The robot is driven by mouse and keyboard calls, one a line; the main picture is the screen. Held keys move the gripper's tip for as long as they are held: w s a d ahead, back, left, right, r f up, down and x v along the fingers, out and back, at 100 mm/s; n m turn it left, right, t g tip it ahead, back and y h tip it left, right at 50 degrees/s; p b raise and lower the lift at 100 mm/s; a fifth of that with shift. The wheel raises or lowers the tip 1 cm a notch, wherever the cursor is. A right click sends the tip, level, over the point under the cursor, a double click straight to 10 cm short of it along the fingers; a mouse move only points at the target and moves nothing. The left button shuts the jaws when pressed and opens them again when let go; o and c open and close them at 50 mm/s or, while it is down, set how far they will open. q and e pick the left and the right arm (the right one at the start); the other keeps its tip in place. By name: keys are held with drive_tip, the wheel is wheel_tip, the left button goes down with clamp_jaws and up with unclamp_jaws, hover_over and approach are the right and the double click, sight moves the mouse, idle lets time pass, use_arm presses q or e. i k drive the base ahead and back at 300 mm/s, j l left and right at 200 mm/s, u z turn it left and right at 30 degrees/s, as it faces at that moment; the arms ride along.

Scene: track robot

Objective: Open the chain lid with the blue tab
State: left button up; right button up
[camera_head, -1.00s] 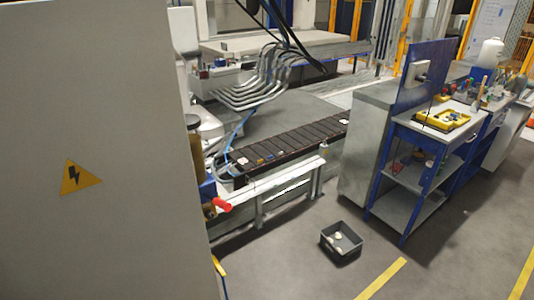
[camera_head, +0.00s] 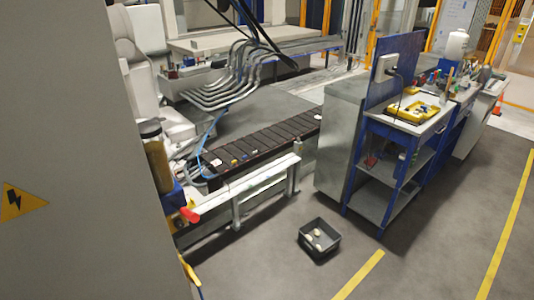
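A dark chain (camera_head: 262,143) of flat segments runs diagonally from the lower left to the upper right behind a pale metal rail. The chain's lids look flat from here. Neither of my grippers is in view.
A grey cabinet with a yellow warning sign (camera_head: 20,202) fills the left. A pale rail (camera_head: 245,190) with a red end (camera_head: 189,215) fronts the chain. A dark bin (camera_head: 319,240) with pale items stands on the floor. A blue-framed workbench (camera_head: 400,165) stands right; floor in front is open.

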sight(241, 156)
drive_tip(key=i+l+z, duration=0.2)
drive_tip(key=z, duration=0.15)
drive_tip(key=i+l+z, duration=0.1)
drive_tip(key=i+z, duration=0.5)
drive_tip(key=z, duration=0.15)
drive_tip(key=i+u, duration=0.2)
drive_tip(key=i, duration=0.2)
drive_tip(key=i+l+u, duration=0.2)
drive_tip(key=i, duration=0.15)
